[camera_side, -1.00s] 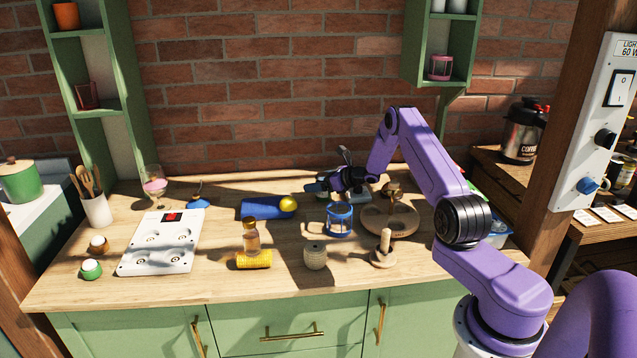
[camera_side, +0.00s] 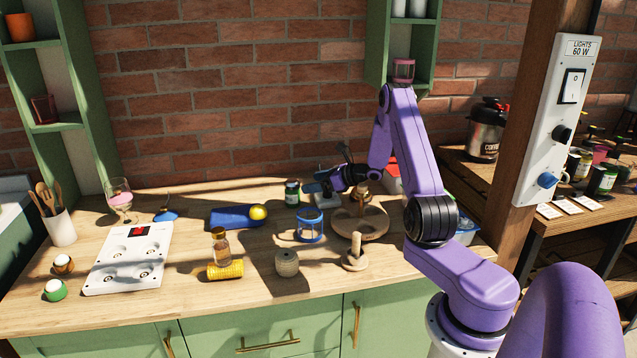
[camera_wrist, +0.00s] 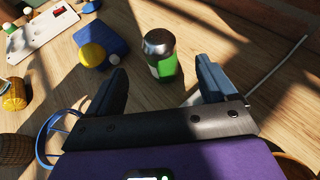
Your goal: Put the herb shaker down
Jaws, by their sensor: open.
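The herb shaker (camera_side: 292,193), a small dark jar with a pale green label, stands upright on the wooden worktop toward the back. In the wrist view the shaker (camera_wrist: 162,62) shows a silver lid and a green-and-white label. My gripper (camera_side: 326,178) is just to the right of it in the side view. In the wrist view my gripper (camera_wrist: 160,70) has its two dark fingers wide apart. The shaker stands ahead of and between them, with gaps on both sides, and the fingers appear not to touch it.
A pale cable (camera_wrist: 283,68) lies right of the fingers. Bare worktop surrounds the shaker.

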